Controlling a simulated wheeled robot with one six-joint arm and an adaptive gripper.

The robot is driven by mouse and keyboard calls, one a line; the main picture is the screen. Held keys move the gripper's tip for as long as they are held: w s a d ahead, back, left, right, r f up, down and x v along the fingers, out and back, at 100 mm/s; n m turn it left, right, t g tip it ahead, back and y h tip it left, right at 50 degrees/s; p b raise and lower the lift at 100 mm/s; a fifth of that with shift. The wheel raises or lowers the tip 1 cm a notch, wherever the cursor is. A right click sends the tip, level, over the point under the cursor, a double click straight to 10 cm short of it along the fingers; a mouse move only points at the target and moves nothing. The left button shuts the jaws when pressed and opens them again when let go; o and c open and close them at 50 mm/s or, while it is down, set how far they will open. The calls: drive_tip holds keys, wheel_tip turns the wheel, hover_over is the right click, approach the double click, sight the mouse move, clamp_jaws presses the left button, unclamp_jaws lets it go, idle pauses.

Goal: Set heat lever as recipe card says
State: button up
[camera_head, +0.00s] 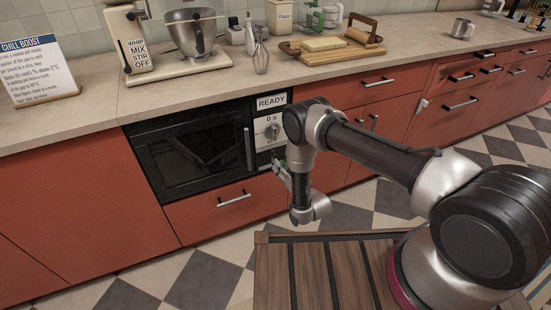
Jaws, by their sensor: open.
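The recipe card (36,68) titled "CHILL BOOST" stands tilted on a wooden stand at the left of the counter; its small text is mostly too small to read. The built-in black oven (195,150) sits under the counter. Its control panel (268,120) has a "READY" sign, a "0 s" readout and a round knob (272,132). I cannot make out a heat lever; the lower panel is partly hidden by my gripper. My gripper (280,168) is open, in front of the lower panel. I cannot tell whether it touches anything.
A stand mixer (135,45) labelled WHIP, MIX, STIR, OFF stands on the counter, with its bowl and a whisk (261,55). A wooden board (333,50) and a metal cup (462,28) stand farther right. A drawer handle (234,200) juts out below the oven.

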sight(276, 157)
drive_tip(key=x, duration=0.6)
drive_tip(key=shift+w+a, duration=0.1)
drive_tip(key=shift+w, duration=0.1)
clamp_jaws()
